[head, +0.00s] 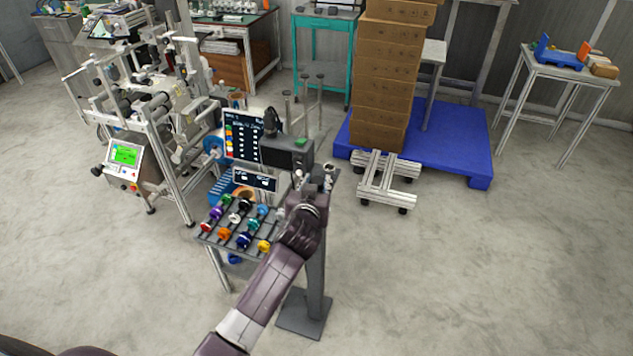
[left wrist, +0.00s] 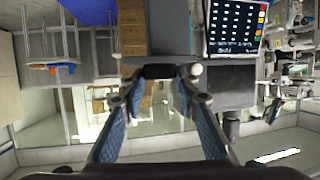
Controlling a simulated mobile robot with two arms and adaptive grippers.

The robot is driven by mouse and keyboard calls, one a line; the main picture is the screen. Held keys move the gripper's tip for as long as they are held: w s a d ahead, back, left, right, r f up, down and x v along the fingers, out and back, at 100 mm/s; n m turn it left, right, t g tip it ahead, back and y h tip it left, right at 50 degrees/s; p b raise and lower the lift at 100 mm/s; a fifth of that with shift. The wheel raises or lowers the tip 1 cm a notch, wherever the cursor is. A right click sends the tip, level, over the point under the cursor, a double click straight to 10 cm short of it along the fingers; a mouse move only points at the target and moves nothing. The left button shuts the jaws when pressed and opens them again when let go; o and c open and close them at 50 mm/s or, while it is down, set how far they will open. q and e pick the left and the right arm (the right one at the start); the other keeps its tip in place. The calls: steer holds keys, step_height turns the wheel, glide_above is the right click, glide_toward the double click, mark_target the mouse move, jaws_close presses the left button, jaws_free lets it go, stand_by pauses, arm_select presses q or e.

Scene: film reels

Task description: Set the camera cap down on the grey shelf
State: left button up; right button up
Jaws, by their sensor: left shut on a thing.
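My left gripper (head: 316,186) is at the grey post in the middle of the head view, beside the dark camera box (head: 287,153). In the left wrist view its two blue-padded fingers (left wrist: 158,79) are shut on a short dark piece (left wrist: 158,72), which looks like the camera cap. The hand hides the cap in the head view. A grey ledge (left wrist: 160,61), which may be the grey shelf, lies just beyond the fingertips. I cannot tell whether the cap touches it. My right gripper is not in view.
A rack of coloured reels (head: 240,226) stands left of my arm, with a screen (head: 243,136) behind it. A small white round thing (left wrist: 196,69) is close to one fingertip. A wheeled frame (head: 385,181) and blue pallet (head: 455,150) stand behind right. The right floor is clear.

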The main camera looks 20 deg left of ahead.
arm_select(q)
steer(key=o, duration=0.9)
steer(key=shift+s, duration=0.1)
steer(key=b+v, duration=0.2)
steer(key=v, duration=1)
